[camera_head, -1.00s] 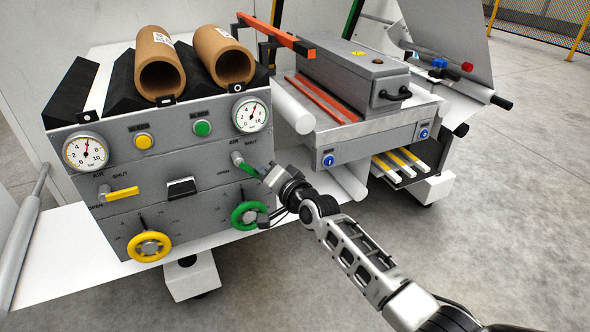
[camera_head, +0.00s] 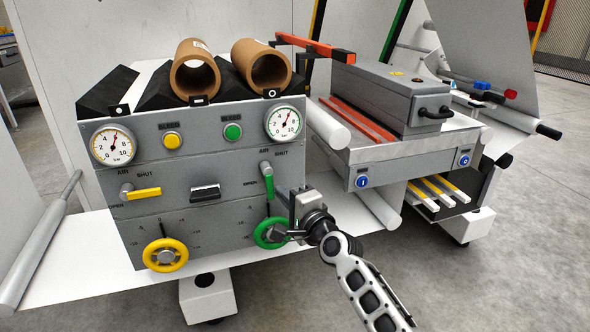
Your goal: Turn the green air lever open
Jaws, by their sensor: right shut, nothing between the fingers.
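The green air lever (camera_head: 269,186) is on the right half of the grey panel (camera_head: 200,185), below the right gauge. Its handle points almost straight down from its pivot, alongside the OPEN label. My right gripper (camera_head: 287,199) is just right of the lever's lower end, in front of the panel. It is shut with nothing held; its fingertips are hard to make out, and I cannot tell whether they touch the lever. My left gripper is out of view.
A green handwheel (camera_head: 262,233) lies just below, partly covered by my right wrist. A yellow lever (camera_head: 143,193) and yellow handwheel (camera_head: 165,255) are on the panel's left. A white roller (camera_head: 328,124) and a grey machine (camera_head: 410,148) stand to the right.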

